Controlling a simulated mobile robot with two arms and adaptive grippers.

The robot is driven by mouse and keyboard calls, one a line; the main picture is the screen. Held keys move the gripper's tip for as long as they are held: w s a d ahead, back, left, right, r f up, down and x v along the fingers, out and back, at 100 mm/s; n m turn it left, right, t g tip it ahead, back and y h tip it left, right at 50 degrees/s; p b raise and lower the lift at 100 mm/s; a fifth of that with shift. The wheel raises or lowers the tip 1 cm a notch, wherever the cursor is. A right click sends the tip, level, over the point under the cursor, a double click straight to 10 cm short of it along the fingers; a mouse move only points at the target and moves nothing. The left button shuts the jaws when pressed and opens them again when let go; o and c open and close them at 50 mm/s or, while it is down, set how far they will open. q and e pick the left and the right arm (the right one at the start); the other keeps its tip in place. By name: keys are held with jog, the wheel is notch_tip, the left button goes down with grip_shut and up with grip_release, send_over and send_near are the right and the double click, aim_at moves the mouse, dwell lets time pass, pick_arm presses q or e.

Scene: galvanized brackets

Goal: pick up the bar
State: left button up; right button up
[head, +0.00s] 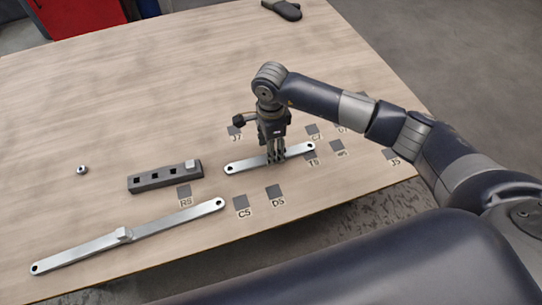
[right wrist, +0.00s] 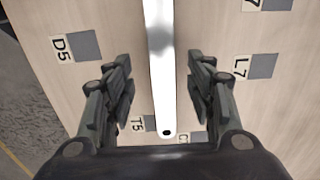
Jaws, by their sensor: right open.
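A silver flat bar (head: 245,165) with rounded, holed ends lies on the wooden table. My right gripper (head: 277,157) points down over its middle. In the right wrist view the bar (right wrist: 161,75) runs lengthwise between the two open fingers, with a visible gap on each side. The fingers hide part of the bar in the head view; I cannot tell their exact height above the table. A longer silver bar piece (head: 80,253) lies at the lower left with a small block (head: 124,235) on its middle. My left gripper is not in view.
A dark block with square holes (head: 150,182) holds a small metal piece (head: 191,164). A nut (head: 82,170) lies to its left. Several grey labelled squares, such as C5 (head: 240,202), surround the bar. A dark object (head: 285,10) lies at the back edge. The table's upper left is clear.

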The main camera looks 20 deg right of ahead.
jog(key=shift+w+f, duration=0.15)
jog(key=shift+f, duration=1.75)
grip_shut()
jog(key=shift+r, duration=0.1)
